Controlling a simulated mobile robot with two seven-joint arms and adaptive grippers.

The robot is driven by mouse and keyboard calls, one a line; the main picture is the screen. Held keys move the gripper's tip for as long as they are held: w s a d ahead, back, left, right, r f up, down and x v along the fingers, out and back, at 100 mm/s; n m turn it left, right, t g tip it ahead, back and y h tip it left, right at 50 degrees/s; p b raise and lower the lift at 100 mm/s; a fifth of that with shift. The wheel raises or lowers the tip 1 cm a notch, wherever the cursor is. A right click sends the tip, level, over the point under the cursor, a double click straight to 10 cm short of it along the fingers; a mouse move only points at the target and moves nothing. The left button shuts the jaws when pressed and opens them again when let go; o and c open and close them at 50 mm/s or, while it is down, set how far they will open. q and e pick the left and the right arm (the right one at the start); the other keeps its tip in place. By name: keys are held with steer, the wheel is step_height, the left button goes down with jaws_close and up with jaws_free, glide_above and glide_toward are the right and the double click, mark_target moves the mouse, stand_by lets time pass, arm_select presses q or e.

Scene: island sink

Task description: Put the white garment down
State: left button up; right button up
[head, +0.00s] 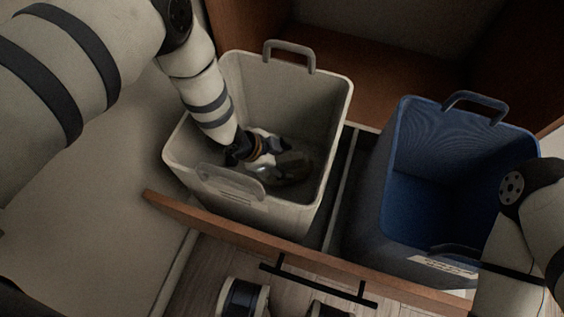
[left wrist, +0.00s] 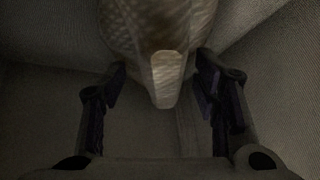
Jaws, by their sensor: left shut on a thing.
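My left gripper (head: 280,163) reaches down into the light grey bin (head: 340,110) at the picture's middle. In the left wrist view, its two dark fingers (left wrist: 161,78) stand either side of a pale beige item (left wrist: 160,35) with a woven-looking surface, and are shut on it. I take this for the white garment; it narrows to a blunt end between the fingers. In the head view the item is dim and cannot be told apart clearly from the gripper. Whether it touches the bin's floor cannot be told. My right gripper is out of view.
A blue bin (head: 395,165) stands to the right of the grey bin, with my right arm over its right side. Both bins stand in a pulled-out wooden drawer (head: 215,228) with a black handle (head: 315,283). Bin rims and raised handles surround the openings.

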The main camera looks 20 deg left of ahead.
arm_select(q)
steer(key=shift+f, duration=0.4)
steer(key=shift+f, duration=0.2)
steer(key=o, duration=1.6)
steer(key=shift+r, duration=0.1)
steer(key=shift+r, duration=0.15)
steer(key=p+v, duration=0.2)
steer(key=v, duration=0.5)
steer(key=shift+s+a+r, duration=0.1)
steer(key=shift+r, duration=0.15)
